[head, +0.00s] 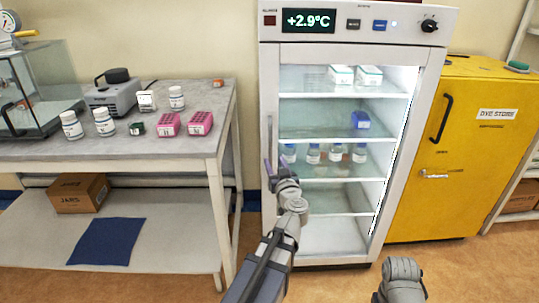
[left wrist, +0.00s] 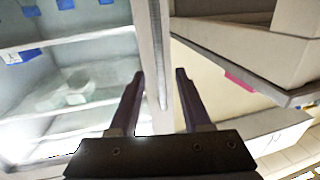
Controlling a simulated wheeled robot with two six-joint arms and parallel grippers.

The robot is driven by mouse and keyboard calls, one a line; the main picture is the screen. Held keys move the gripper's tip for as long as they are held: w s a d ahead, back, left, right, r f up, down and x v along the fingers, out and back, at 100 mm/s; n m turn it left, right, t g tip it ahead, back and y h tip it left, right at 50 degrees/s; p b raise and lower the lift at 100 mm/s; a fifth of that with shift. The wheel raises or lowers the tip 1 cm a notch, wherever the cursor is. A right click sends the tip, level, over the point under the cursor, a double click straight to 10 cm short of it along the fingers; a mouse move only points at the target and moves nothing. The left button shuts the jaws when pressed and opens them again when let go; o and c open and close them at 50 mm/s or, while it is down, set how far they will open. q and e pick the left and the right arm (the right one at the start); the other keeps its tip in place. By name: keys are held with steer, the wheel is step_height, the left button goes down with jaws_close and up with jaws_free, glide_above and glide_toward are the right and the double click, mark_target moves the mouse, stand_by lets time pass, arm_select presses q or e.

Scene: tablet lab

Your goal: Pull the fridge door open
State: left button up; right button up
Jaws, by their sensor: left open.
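The fridge (head: 358,20) is a white cabinet with a lit display reading +2.9°C. Its glass fridge door (head: 330,78) looks shut, with bottles and boxes visible on the shelves behind it. My left gripper (head: 276,165) is open at the left edge of the door, about midway up. In the left wrist view, the open fingers of the left gripper (left wrist: 160,74) lie on either side of a grey upright bar (left wrist: 155,50), which looks like the door handle. I cannot tell whether they touch it. My right gripper is out of view; only part of my right arm shows at the bottom.
A grey bench (head: 215,150) with bottles, pink racks and a glass-sided balance stands left of the fridge. A cardboard box (head: 78,193) and a blue cloth (head: 106,241) lie on its lower shelf. A yellow cabinet (head: 460,190) stands close on the right.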

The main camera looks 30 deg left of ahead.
mark_target(271, 153)
arm_select(q)
steer(key=x, duration=0.7)
steer(key=shift+w+a, duration=0.15)
steer(key=shift+w, duration=0.15)
jaws_close()
stand_by(1.1)
